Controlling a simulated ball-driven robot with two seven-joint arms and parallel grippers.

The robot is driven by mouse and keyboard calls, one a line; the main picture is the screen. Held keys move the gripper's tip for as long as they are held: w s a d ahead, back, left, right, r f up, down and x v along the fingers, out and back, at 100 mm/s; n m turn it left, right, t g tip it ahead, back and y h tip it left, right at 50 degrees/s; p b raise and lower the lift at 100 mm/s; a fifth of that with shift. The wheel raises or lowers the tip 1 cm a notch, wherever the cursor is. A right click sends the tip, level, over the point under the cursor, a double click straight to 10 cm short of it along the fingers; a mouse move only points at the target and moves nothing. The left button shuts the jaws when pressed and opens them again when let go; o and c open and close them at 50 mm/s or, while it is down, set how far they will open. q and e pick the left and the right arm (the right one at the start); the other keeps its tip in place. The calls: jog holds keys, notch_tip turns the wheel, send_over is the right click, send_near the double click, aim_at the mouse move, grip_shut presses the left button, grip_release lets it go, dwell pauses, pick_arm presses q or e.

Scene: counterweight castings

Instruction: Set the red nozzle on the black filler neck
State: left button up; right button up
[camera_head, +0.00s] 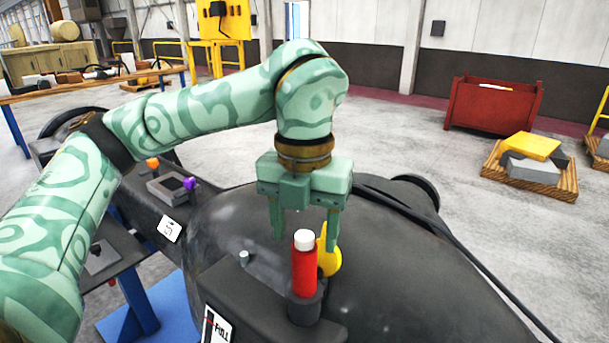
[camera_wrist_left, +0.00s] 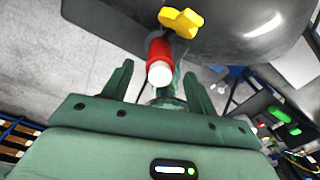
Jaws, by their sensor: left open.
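The red nozzle (camera_head: 304,270) with its white tip stands upright at the black filler neck (camera_head: 304,308), its lower end at the neck's top. How deep it sits in the neck cannot be told. In the left wrist view the nozzle (camera_wrist_left: 159,52) shows with its white tip toward the gripper. My left gripper (camera_head: 305,240) is open and points down just above the nozzle, fingertips about level with the white tip, holding nothing. In the left wrist view the open fingers (camera_wrist_left: 158,76) lie on either side of the tip. My right gripper is not in view.
A yellow lobed piece (camera_head: 328,255) stands close behind the nozzle. A black cable (camera_head: 455,240) runs over the large dark casting (camera_head: 430,290). Orange (camera_head: 152,163) and purple (camera_head: 190,183) knobs lie left. A red bin (camera_head: 493,105) and loaded pallet (camera_head: 530,172) stand on the floor.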

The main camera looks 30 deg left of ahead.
pick_arm(q)
notch_tip(320, 180, up, 10)
jog(key=shift+p, duration=0.45)
